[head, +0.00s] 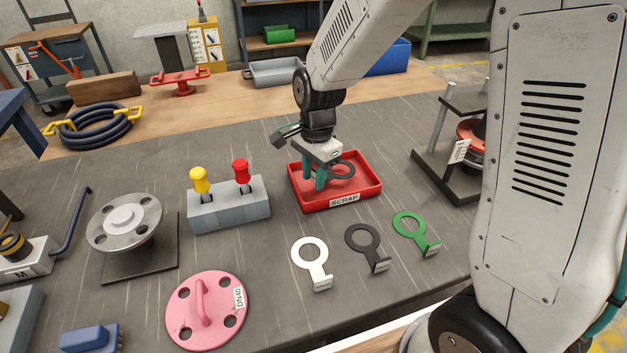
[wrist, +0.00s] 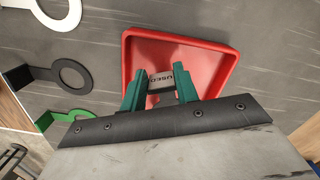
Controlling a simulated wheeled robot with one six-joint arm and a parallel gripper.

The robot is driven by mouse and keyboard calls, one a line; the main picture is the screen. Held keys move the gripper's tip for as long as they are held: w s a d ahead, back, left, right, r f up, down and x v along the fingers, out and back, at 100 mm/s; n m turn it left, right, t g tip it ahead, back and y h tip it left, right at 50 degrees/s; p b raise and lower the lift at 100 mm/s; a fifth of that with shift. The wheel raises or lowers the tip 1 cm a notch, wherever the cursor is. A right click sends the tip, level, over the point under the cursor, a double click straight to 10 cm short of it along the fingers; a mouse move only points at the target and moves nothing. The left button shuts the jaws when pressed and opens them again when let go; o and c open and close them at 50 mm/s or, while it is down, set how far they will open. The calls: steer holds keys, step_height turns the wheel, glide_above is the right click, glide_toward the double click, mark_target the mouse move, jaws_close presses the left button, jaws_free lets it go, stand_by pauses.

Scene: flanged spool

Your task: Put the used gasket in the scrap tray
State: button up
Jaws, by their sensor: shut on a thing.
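The used gasket (head: 343,171) is a dark ring with a tab; in the wrist view its tab (wrist: 161,81) reads "USED". My gripper (head: 316,180) has green fingers and is shut on this tab; the fingers also show in the wrist view (wrist: 160,88). The red scrap tray (head: 343,200), labelled "SCRAP", lies directly below, and its rim shows in the wrist view (wrist: 185,37). The gasket is over the tray's inside; I cannot tell whether it touches the tray floor. Most of the ring is hidden in the wrist view.
White (head: 311,257), black (head: 365,243) and green (head: 412,230) tabbed rings lie in front of the tray. A grey block with yellow and red knobs (head: 229,205) stands left. A pink DN40 disc (head: 208,311) lies front left. A flanged spool (head: 125,222) stands far left.

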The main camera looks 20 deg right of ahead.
steer(key=shift+f, duration=1.1)
steer(key=shift+f, duration=0.2)
steer(key=o, duration=0.8)
steer(key=shift+r, duration=0.1)
